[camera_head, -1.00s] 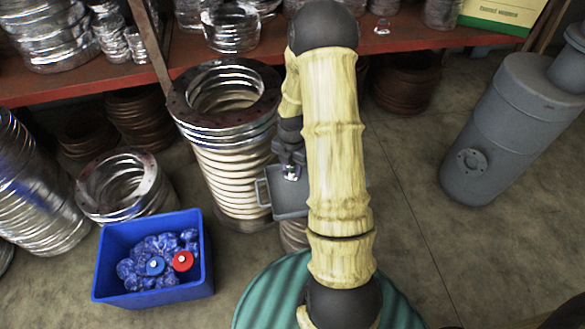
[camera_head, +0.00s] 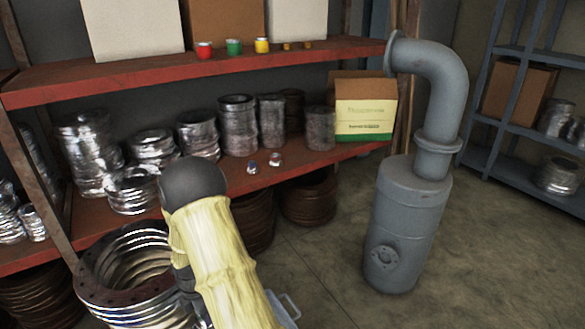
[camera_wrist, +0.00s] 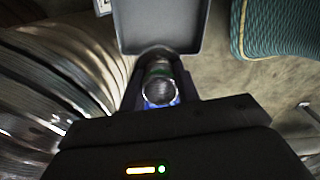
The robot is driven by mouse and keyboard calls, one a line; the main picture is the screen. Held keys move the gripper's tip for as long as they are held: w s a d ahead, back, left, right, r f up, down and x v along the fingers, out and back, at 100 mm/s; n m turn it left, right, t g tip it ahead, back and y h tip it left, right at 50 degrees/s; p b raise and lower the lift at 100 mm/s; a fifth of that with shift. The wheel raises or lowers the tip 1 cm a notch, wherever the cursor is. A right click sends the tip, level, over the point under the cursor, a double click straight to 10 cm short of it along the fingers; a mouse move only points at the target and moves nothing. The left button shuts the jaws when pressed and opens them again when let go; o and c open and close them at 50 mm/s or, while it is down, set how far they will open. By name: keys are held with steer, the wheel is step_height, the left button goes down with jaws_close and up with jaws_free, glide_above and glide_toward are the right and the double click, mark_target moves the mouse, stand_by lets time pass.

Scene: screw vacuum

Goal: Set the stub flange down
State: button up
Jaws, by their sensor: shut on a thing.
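My gripper (camera_wrist: 160,90) is shut on a small round metal piece, which I take to be the stub flange (camera_wrist: 160,84). The piece has a shiny face, with green at its far edge and blue at its near edge. In the wrist view a grey tray (camera_wrist: 158,30) lies just beyond it; I cannot tell whether they touch. In the head view my arm hides the held piece, and only a corner of the tray (camera_head: 285,308) shows at the bottom edge.
A ringed metal stack (camera_head: 122,270) stands left of my arm. A grey vessel with a bent pipe (camera_head: 405,215) stands on the right. The red shelf (camera_head: 300,168) holds metal parts and two small fittings (camera_head: 263,163). A teal ribbed surface (camera_wrist: 280,30) is at upper right in the wrist view.

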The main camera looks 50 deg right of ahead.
steer(key=a+r+m+p, duration=0.5)
steer(key=r+m+p, duration=0.3)
steer(key=r+p, duration=0.1)
steer(key=w+a+r+m+p, duration=0.1)
steer(key=a+r+m+p, duration=0.4)
steer(key=r+m+p, duration=0.4)
steer(key=shift+w+r+p, duration=0.15)
steer(key=shift+r+p, duration=0.55)
steer(key=shift+p, duration=0.25)
